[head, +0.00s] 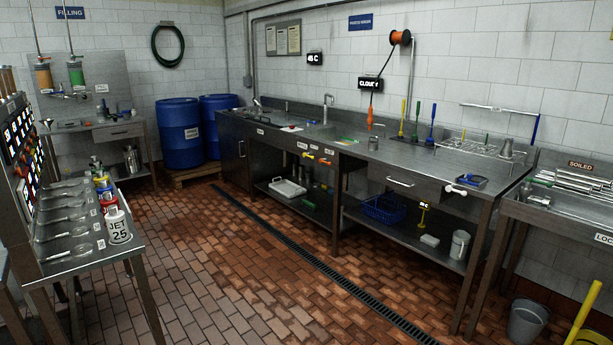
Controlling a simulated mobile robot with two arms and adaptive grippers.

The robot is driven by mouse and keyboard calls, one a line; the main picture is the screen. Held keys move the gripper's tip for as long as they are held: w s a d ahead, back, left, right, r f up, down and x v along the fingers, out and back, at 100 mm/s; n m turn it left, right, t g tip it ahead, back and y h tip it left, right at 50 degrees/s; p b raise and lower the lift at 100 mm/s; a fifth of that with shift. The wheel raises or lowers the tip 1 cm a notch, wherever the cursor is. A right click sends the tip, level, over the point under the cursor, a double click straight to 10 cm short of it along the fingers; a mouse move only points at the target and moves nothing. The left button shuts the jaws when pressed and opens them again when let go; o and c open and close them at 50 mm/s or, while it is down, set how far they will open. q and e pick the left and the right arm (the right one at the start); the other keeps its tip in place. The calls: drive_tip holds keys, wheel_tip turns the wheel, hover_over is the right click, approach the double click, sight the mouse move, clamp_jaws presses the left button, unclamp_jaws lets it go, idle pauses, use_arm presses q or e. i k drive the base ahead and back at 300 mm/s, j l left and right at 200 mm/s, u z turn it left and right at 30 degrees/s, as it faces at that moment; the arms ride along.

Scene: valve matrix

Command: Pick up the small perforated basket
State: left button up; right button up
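A blue basket (384,208) with openings in its walls sits on the lower shelf of the long steel counter, right of the counter's middle. A smaller blue tray-like item (470,181) lies on the counter top near its front right edge. It is too small to tell whether it is perforated. Neither of my grippers shows in the head view.
The long steel counter (345,150) runs along the back wall. A steel table with jars (116,226) stands at the left, and a soiled-side sink (570,205) at the right. A grey bucket (527,321) stands on the floor. The brick floor between is clear.

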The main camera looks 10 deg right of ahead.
sight(373, 146)
drive_tip(key=i+l+z, duration=0.35)
drive_tip(key=i, duration=0.75)
drive_tip(key=i+z, duration=0.35)
drive_tip(key=i, duration=0.8)
drive_tip(key=l, duration=0.1)
